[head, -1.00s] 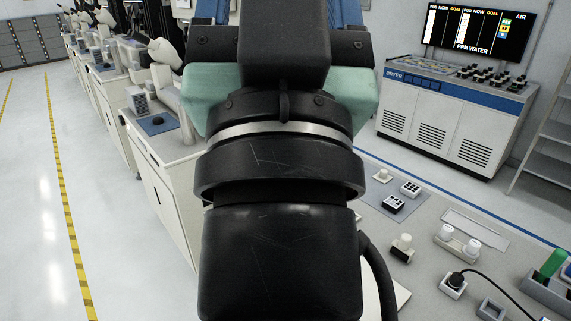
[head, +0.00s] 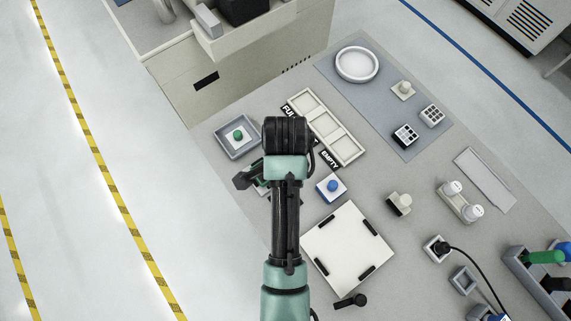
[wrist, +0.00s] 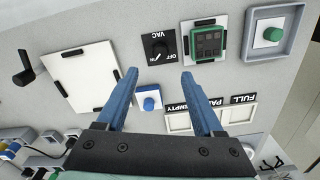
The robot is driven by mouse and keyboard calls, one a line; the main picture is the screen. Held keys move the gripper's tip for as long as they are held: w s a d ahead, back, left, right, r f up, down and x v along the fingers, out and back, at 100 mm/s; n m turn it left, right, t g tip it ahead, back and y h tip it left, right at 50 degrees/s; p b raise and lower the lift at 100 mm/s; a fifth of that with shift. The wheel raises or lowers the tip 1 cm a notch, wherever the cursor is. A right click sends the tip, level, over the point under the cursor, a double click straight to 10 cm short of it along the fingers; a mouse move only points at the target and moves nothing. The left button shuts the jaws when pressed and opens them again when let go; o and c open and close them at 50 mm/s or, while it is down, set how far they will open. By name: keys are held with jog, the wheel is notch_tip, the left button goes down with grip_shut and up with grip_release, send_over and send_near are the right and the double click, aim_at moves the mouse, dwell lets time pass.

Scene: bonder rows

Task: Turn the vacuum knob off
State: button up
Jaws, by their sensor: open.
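The vacuum knob (wrist: 158,46) is a black dial on a dark plate with "VAC" and "OFF" lettering, at the upper middle of the wrist view. Which mark its pointer faces is too small to tell. My gripper (wrist: 159,72) is open, its two blue fingers apart with nothing between them. In the wrist view the knob shows just beyond the fingertips, roughly centred between them, and not touched. In the head view my arm covers the knob and most of the gripper.
Beside the knob are a green-framed dark chip tray (wrist: 206,42), a white plate with black corner clips (wrist: 82,77) and a blue button (wrist: 149,100). A green button (head: 238,135) sits in a grey box. A black lever (head: 350,301) stands near the white plate.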

notch_tip(320, 180, down, 10)
jog(key=shift+f+p, duration=0.25)
jog(key=shift+p, duration=0.05)
grip_shut()
dwell(0.4)
